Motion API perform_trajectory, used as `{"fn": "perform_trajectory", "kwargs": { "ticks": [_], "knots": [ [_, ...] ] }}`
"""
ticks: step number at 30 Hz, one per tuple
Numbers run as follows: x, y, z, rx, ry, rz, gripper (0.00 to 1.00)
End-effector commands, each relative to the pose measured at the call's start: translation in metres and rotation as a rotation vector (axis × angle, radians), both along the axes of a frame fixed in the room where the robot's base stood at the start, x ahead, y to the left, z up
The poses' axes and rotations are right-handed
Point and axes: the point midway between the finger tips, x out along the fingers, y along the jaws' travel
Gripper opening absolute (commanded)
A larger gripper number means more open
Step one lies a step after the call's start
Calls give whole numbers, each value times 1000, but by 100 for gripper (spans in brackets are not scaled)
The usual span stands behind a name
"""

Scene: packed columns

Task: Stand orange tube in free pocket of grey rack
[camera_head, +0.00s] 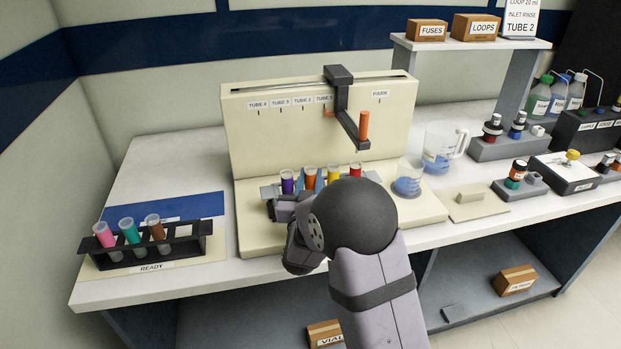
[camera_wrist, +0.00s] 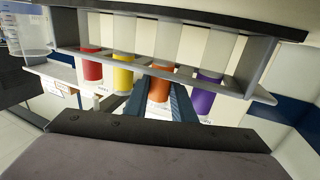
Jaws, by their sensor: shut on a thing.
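The orange tube (camera_head: 310,178) stands in a light grey rack (camera_head: 268,192) on the cream machine, between a purple tube (camera_head: 287,181) and a yellow tube (camera_head: 333,176), with a red tube (camera_head: 355,173) at the right end. In the wrist view my gripper (camera_wrist: 158,98) is shut on the orange tube (camera_wrist: 160,88), which is still within the rack's frame (camera_wrist: 262,95).
The machine's overhead arm (camera_head: 345,110) with an orange handle (camera_head: 364,125) hangs above and behind the tubes. Beakers (camera_head: 407,185) stand right of the tubes. A blue mat (camera_head: 185,208) lies behind the dark rack. The counter between dark rack and machine is clear.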

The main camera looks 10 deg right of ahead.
Motion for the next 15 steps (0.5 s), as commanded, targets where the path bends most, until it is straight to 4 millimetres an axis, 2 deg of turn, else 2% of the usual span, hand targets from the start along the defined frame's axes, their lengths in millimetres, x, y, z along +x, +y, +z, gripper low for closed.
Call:
{"fn": "perform_trajectory", "kwargs": {
  "ticks": [1, 2, 15],
  "knots": [
    [0, 0, -3, 0, 0, 0, 2],
    [0, 0, -2, 0, 0, 0, 30],
    [0, 0, 3, 0, 0, 0, 31]
  ]
}}
